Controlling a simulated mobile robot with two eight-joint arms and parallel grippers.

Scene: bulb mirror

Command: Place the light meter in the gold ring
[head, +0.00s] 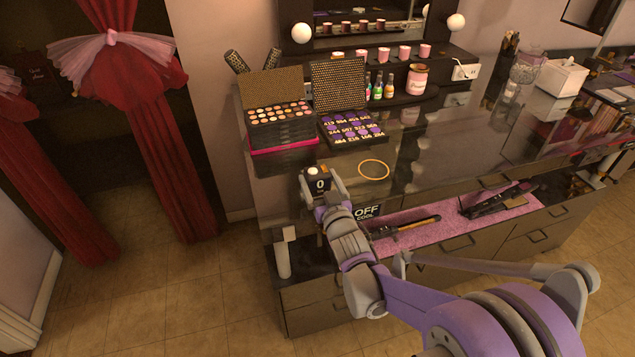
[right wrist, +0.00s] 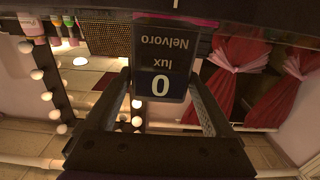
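The light meter (head: 319,184) is a small black box with a white dome on top and a "0" on its face. It is at the left front part of the glossy dark counter in the head view. My right gripper (head: 326,187) is at it, with a finger along each side. In the right wrist view the meter (right wrist: 162,60) appears upside down between the fingertips, which look closed on its sides. Whether its base touches the counter is unclear. The gold ring (head: 374,169) lies flat and empty on the counter, right of and behind the meter. My left gripper is not in view.
A make-up palette (head: 281,112) and a purple-patterned case (head: 352,130) stand open behind. A pink mat (head: 440,228) holds a curling iron (head: 405,227) and a black styling tool (head: 497,200). The counter around the ring is clear.

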